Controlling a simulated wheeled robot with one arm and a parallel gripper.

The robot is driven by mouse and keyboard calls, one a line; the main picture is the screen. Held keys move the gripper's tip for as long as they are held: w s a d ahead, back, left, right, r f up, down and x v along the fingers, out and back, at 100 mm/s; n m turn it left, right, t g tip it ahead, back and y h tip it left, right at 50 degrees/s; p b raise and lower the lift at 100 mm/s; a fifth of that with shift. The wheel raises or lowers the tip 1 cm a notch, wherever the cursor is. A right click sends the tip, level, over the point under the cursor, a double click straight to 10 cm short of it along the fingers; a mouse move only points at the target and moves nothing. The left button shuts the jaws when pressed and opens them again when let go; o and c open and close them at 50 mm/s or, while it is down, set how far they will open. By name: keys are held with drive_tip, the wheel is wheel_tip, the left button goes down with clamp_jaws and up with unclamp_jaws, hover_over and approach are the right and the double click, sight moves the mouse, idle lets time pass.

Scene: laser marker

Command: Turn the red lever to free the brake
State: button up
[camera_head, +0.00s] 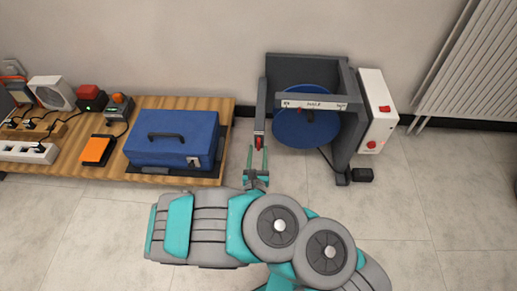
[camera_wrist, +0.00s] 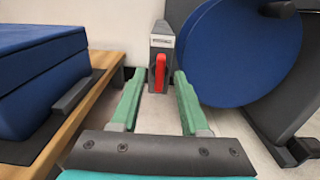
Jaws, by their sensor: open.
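The red lever (camera_wrist: 160,72) hangs down on the end of a grey arm of the machine in the wrist view. It also shows in the head view (camera_head: 259,143) as a small red piece. My gripper (camera_wrist: 158,78) is open, its two green fingers pointing at the lever, one to each side in the picture. In the head view my gripper (camera_head: 258,160) is just in front of the lever. I cannot tell whether the lever lies between the fingertips or just beyond them. The blue round disc (camera_head: 305,118) sits in the dark grey frame (camera_head: 345,140) of the machine.
A wooden table (camera_head: 225,130) with a blue case (camera_head: 172,138) stands close on the left. An orange pad (camera_head: 97,149) and several small devices lie on it. A white control box (camera_head: 377,110) with red buttons is on the machine's right. The floor ahead right is clear.

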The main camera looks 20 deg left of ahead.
drive_tip(key=shift+x, duration=1.2)
clamp_jaws()
